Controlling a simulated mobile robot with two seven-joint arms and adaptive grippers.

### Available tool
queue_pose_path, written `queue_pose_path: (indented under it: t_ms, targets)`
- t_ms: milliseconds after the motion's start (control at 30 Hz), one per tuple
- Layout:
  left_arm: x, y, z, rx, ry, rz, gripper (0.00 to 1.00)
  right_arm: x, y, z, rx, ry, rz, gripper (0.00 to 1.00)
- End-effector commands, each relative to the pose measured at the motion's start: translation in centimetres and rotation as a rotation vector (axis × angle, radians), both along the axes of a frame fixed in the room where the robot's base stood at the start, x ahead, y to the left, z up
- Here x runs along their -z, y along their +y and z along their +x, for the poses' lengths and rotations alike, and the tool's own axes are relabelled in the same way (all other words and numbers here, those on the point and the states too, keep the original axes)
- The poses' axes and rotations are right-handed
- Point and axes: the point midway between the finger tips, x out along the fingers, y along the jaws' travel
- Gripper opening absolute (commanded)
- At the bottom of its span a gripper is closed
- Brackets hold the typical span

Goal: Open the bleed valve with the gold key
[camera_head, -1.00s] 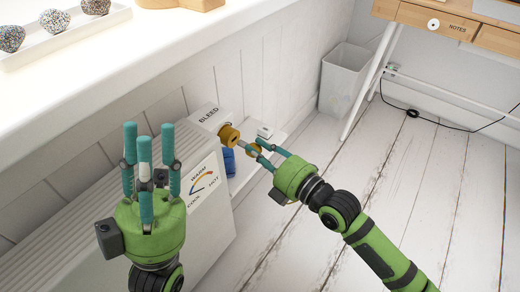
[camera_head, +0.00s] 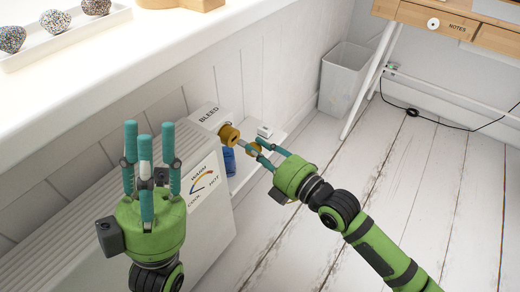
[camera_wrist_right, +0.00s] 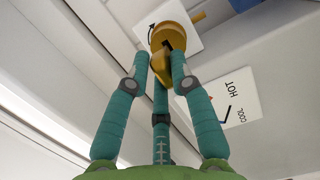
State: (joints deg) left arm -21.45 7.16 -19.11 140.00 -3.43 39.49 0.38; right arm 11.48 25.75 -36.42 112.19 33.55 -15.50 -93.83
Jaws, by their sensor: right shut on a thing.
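The bleed valve (camera_head: 229,134) is a round gold fitting on the radiator's end, beside the BLEED label (camera_head: 210,115); in the right wrist view its face (camera_wrist_right: 180,32) shows a dark slot. My right gripper (camera_head: 259,150) is shut on the gold key (camera_head: 253,150) just in front of the valve. In the right wrist view the key (camera_wrist_right: 158,76) sits between the fingers and overlaps the valve face near the slot; how deep it sits I cannot tell. My left gripper (camera_head: 148,132) is open and empty, fingers up, in front of the radiator.
The white radiator (camera_head: 75,225) carries a WARM/COOL/HOT dial plate (camera_head: 203,181). A bin (camera_head: 343,80) and desk (camera_head: 440,22) stand beyond.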

Motion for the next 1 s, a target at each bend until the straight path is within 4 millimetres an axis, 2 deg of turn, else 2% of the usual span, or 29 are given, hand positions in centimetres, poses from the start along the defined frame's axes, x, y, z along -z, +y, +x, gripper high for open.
queue_pose_path:
  t_ms: [467, 1000]
  targets:
    - [-0.4, 0.0, 0.0, 0.000, -0.003, -0.001, 0.30, 0.0, 0.0, 0.0, 0.000, 0.000, 0.000, 0.00]
    - [-0.5, 0.0, 0.0, 0.001, -0.004, -0.002, 0.30, 0.0, 1.0, 0.7, -0.001, 0.000, 0.000, 0.00]
